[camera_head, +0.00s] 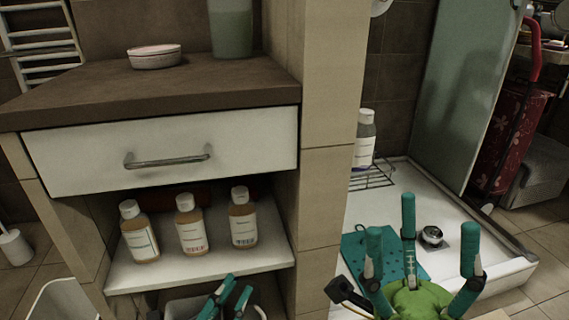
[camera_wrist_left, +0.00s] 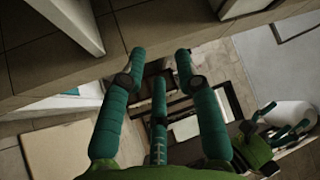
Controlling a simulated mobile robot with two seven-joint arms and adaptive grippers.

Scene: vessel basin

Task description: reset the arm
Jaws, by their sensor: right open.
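My left gripper (camera_head: 232,292) shows only in part at the bottom edge of the head view, below the shelf with the bottles. In the left wrist view its teal fingers (camera_wrist_left: 160,68) are spread with nothing held between them. My right gripper (camera_head: 421,243) is at the lower right of the head view, in front of the shower tray. Its teal fingers point up, spread apart and empty. A green and teal gripper part, probably the right one, shows at the right of the left wrist view (camera_wrist_left: 256,148).
A cabinet with a closed white drawer (camera_head: 240,145) stands at the left. Several bottles, one of them (camera_head: 192,225) in the middle, stand on its lower shelf. A tiled pillar (camera_head: 325,200) separates it from the shower tray (camera_head: 470,235). A white bin (camera_head: 62,300) is at lower left.

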